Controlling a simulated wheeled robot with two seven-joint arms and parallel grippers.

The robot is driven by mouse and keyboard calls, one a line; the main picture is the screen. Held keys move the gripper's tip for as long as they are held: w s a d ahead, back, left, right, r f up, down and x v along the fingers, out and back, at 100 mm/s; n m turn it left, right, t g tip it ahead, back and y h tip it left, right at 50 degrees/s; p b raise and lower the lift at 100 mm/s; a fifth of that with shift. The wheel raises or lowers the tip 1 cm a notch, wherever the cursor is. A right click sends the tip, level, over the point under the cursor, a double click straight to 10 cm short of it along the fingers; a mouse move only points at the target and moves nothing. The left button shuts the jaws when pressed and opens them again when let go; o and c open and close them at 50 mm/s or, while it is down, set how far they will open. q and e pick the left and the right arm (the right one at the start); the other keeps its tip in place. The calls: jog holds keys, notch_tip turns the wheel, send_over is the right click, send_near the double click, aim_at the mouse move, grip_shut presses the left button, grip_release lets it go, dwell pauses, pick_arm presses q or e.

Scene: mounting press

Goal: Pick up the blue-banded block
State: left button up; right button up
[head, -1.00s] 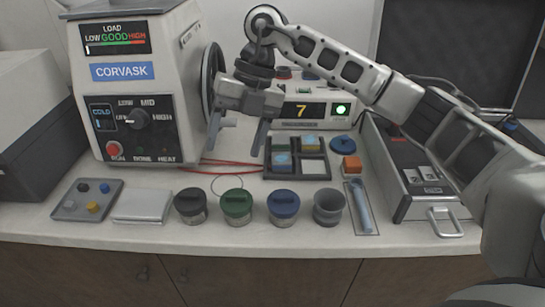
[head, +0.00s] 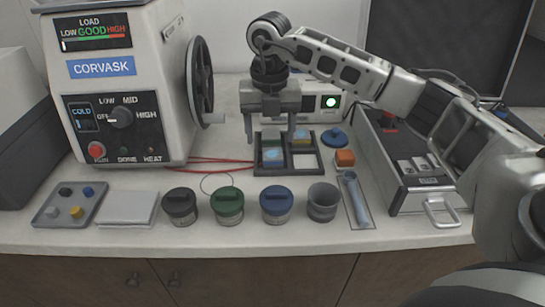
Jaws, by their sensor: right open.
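A dark compartment tray (head: 316,171) holds small blocks. A block with a light blue top (head: 273,156) sits in its front left compartment. A grey-green block (head: 270,140) is behind it, and a yellow and blue block (head: 302,137) is at the back right. The front right compartment is empty. I cannot tell for sure which block is the blue-banded one. My right gripper (head: 270,137) points down, open and empty, its fingers apart over the left column of the tray. My left gripper is not in view.
An orange block (head: 345,158) and a blue lid (head: 334,137) lie right of the tray. The press (head: 125,90) is left; a metal case (head: 405,165) is right.

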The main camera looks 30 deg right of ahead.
aim_at(272, 153)
jog(key=f, duration=0.5)
jog(key=shift+d, duration=0.3)
jog(key=c, duration=1.2)
jog(key=shift+c, duration=0.9)
jog(key=shift+r, duration=0.1)
